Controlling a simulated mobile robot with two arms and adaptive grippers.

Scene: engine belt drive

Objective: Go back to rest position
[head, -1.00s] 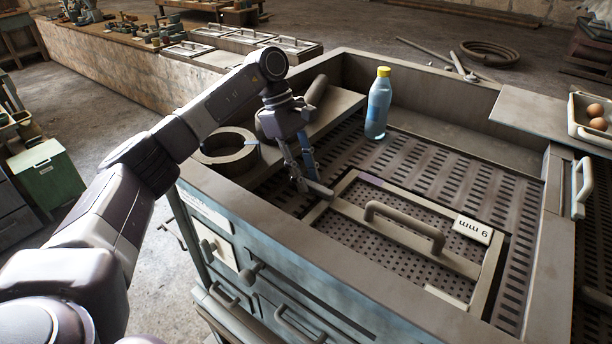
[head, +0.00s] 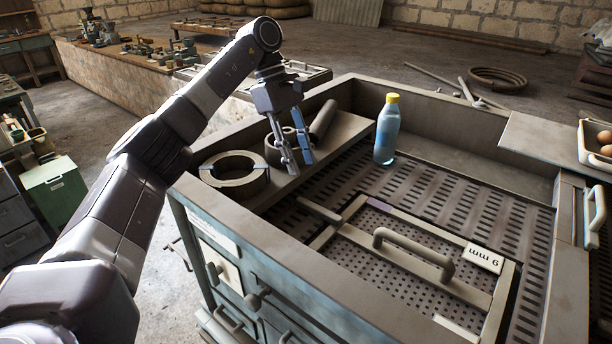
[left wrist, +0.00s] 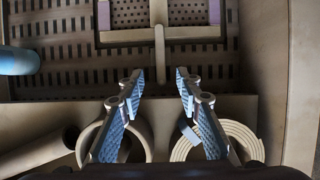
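My left gripper (head: 297,168) hangs fingers-down above the left ledge of the workbench, in front of a grey cylinder. In the left wrist view its two blue-padded fingers (left wrist: 159,80) stand apart with nothing between them. The frame shows at the top of the left wrist view (left wrist: 130,15). My right gripper is in neither view.
A large ring (head: 233,181), a grey cylinder (head: 278,152) and a rod (head: 323,119) sit on the ledge. A blue bottle with a yellow cap (head: 386,132) stands upright on the bench floor. A tray with eggs (head: 584,147) is at the right. Raised bench walls surround the floor.

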